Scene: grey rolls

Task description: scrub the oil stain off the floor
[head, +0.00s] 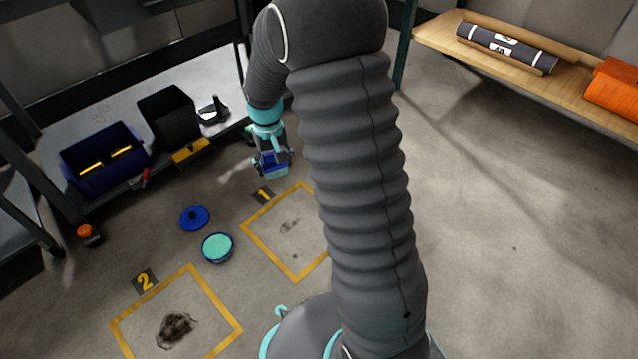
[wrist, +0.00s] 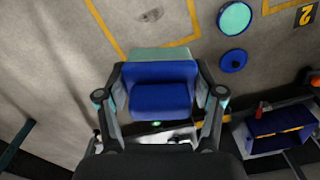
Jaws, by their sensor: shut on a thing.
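My gripper (head: 272,158) is shut on a blue scrubber (head: 274,171) with a pale green pad and holds it above the floor, behind square 1. In the wrist view the scrubber (wrist: 163,78) fills the space between the fingers. Yellow-taped square 1 (head: 268,255) holds a faint grey stain (head: 290,226), partly worn-looking; my arm covers the square's right side. The stain also shows in the wrist view (wrist: 152,15). Square 2 (head: 218,344) holds a darker, tangled brown-black patch (head: 175,328). I cannot tell which patch is oil.
A round blue tub with teal contents (head: 218,247) and a blue lid (head: 194,218) lie left of square 1. A low shelf (head: 62,140) at left holds a blue bin (head: 104,162) and a black bin (head: 168,116). A wooden shelf (head: 440,42) stands right. The right floor is clear.

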